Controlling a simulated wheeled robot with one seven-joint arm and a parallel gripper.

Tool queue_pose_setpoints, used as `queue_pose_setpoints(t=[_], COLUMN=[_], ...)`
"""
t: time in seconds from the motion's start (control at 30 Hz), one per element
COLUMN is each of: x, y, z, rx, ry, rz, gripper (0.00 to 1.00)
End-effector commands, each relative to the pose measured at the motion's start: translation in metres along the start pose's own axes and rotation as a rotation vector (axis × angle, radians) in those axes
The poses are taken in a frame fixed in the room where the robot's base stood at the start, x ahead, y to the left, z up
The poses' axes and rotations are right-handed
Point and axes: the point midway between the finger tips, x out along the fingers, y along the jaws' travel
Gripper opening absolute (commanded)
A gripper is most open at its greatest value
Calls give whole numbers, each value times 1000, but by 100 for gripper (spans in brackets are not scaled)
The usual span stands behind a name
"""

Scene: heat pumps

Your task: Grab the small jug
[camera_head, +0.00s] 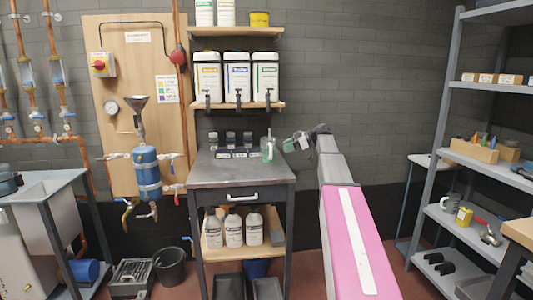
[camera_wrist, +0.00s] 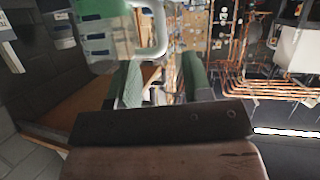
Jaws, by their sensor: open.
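The small jug (camera_head: 268,151) is clear with some green on it. It stands at the back right of the dark cabinet top (camera_head: 237,173). My gripper (camera_head: 296,142) is just to its right at about the same height, with green finger pads apart and nothing between them. In the wrist view the jug (camera_wrist: 110,40) shows at the top, cut off by the edge, with its pale curved handle (camera_wrist: 163,30) near the open fingers (camera_wrist: 162,80). The exact gap between the fingers and the handle is hard to tell.
Several small dark-capped containers (camera_head: 231,141) stand left of the jug. Above are a wooden shelf (camera_head: 265,105) and large white canisters with taps (camera_head: 237,77). The front of the cabinet top is clear. A grey shelf rack (camera_head: 449,130) stands at the right.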

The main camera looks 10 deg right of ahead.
Motion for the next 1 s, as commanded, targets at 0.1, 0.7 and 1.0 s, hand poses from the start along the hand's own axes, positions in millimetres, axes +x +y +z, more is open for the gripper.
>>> queue_pose_setpoints(t=[0.1, 0.7, 1.0], x=[20, 83, 91], y=[-1, -2, -2], z=[0, 3, 4], rx=[1, 1, 1], ry=[0, 0, -1], rz=[-1, -1, 0], gripper=[45, 45, 45])
